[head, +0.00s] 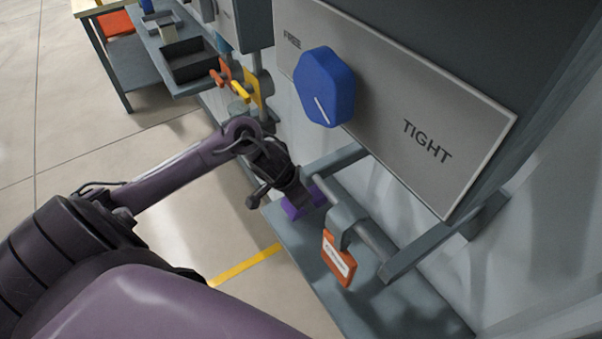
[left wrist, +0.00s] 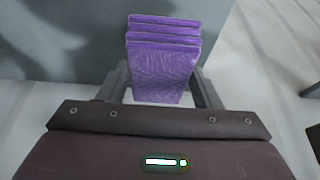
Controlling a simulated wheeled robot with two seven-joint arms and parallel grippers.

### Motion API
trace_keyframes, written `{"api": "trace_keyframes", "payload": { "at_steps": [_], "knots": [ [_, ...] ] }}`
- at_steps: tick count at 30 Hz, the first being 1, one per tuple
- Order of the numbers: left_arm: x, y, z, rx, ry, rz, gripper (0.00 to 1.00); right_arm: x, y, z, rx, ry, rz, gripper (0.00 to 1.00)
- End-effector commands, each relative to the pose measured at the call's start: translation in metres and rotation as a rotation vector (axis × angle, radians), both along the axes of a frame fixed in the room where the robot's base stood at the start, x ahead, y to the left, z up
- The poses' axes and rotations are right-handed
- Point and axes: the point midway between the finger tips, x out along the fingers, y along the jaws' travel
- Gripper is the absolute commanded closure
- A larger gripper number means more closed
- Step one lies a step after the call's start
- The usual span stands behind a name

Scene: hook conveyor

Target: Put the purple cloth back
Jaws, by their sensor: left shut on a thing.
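The purple cloth (left wrist: 163,62) is a folded stack, its layered edges showing at the top in the left wrist view. It sits between the two fingers of my left gripper (left wrist: 163,88), which is shut on it. In the head view a small part of the purple cloth (head: 303,202) shows below my left gripper (head: 290,190), over the grey shelf. The gripper hides the rest of it. I cannot tell whether the cloth touches the shelf. My right gripper is in neither view.
A grey rail (head: 370,235) carries a hanging orange tag (head: 338,260) right of the gripper, above the grey shelf (head: 290,240). A panel (head: 420,110) with a blue knob (head: 325,88), marked FREE and TIGHT, overhangs it. Orange and yellow handles (head: 248,88) and a dark tray (head: 188,62) stand farther back.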

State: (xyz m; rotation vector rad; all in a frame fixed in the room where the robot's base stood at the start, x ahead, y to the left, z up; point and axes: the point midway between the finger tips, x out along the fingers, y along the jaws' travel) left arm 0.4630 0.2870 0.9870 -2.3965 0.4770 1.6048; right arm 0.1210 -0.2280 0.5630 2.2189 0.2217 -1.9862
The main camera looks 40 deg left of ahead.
Motion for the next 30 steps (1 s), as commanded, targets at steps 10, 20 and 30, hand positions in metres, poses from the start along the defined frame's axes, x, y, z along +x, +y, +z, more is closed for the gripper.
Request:
{"api": "trace_keyframes", "payload": {
  "at_steps": [10,20,30],
  "knots": [
    [0.0,0.0,-0.042,-0.002,0.002,0.002,0.6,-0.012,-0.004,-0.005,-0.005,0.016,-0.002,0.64],
    [0.0,0.0,-0.048,0.001,0.0,0.0,0.38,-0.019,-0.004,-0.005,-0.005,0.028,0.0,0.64],
    [0.0,0.0,-0.048,0.0,-0.001,0.0,0.2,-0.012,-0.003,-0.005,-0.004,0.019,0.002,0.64]
  ]
}}
